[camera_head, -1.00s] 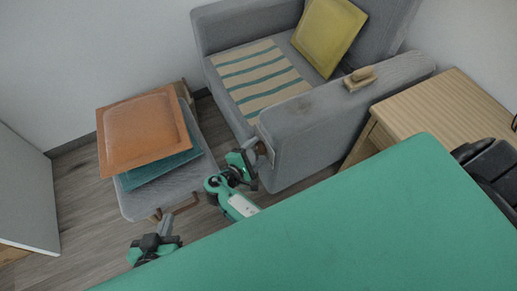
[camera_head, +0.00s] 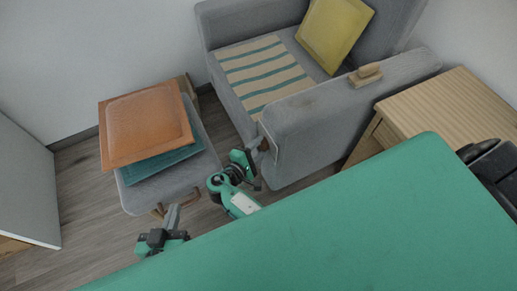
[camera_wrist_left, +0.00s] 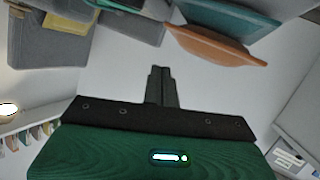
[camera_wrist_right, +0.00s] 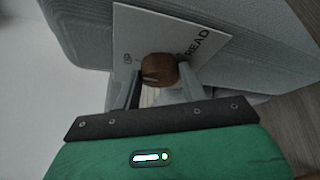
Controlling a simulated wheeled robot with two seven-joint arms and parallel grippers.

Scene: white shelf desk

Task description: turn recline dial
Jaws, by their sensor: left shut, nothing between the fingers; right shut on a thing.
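The recline dial is a brown wooden knob (camera_wrist_right: 158,69) on a white plate (camera_wrist_right: 205,48) on the grey armchair's (camera_head: 315,135) side. The plate carries lettering, partly hidden, with "READ" legible at its right. My right gripper (camera_head: 262,150) is at the front end of the armchair's near arm; in the right wrist view its fingers (camera_wrist_right: 160,92) are shut on the knob, one on each side. My left gripper (camera_head: 173,215) is shut and empty, low in front of the ottoman; its closed fingers (camera_wrist_left: 161,85) show in the left wrist view.
A grey ottoman (camera_head: 135,197) bears an orange cushion (camera_head: 150,125) and a teal one (camera_head: 165,168). The armchair holds a striped cloth (camera_head: 262,72) and a yellow cushion (camera_head: 333,32). A wooden side table (camera_head: 450,105) stands right. Floor is clear at left.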

